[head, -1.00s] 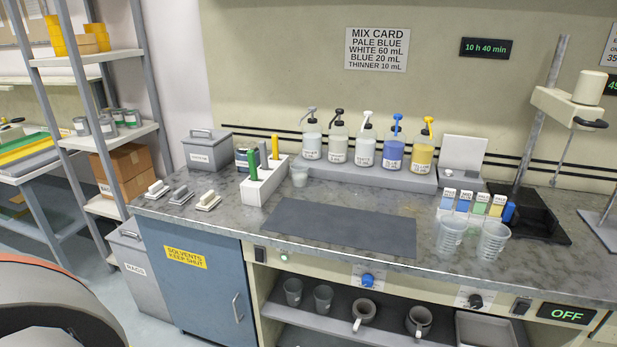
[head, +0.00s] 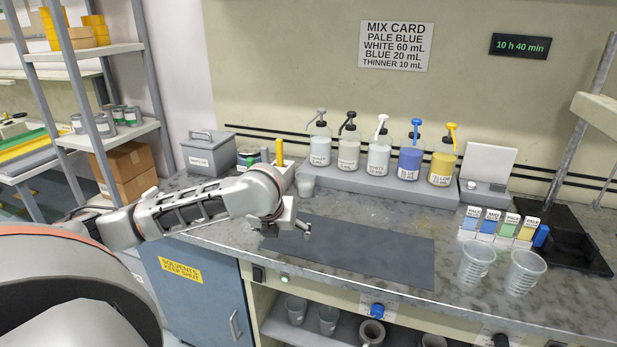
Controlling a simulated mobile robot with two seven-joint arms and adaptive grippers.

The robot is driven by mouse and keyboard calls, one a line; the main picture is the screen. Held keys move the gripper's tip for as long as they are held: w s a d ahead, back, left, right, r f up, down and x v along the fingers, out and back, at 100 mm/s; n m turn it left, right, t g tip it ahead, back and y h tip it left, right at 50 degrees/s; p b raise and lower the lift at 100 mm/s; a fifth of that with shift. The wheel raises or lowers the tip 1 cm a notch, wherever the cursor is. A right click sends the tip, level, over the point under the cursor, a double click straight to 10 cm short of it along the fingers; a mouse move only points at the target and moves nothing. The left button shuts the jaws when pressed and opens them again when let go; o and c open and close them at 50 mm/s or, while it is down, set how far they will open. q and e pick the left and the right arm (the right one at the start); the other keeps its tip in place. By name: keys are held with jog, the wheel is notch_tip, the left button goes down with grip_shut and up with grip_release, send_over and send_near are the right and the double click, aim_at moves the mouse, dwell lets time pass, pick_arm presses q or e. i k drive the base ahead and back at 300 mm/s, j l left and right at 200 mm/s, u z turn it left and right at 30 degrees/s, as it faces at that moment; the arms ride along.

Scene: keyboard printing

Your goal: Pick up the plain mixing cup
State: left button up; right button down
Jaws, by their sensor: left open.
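My left gripper (head: 289,231) is open and empty over the left end of the dark mat. Two clear ribbed cups, a left one (head: 476,262) and a right one (head: 524,271), stand upright at the counter's right, well apart from my gripper. A small translucent cup (head: 306,184) stands behind my gripper, near the pump bottles. Two grey cups without visible handles, one (head: 296,311) and another (head: 328,320), stand on the shelf below the counter. I cannot tell which cup is the plain mixing cup. My right gripper is not in view.
The dark mat (head: 385,257) is bare. Several pump bottles, including a blue one (head: 411,160), stand on a riser behind it. Small labelled blocks (head: 488,228) stand behind the ribbed cups. My left arm hides the counter's left part.

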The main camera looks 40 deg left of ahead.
aim_at(306, 184)
jog(key=i+j, duration=0.75)
jog(key=i, duration=0.2)
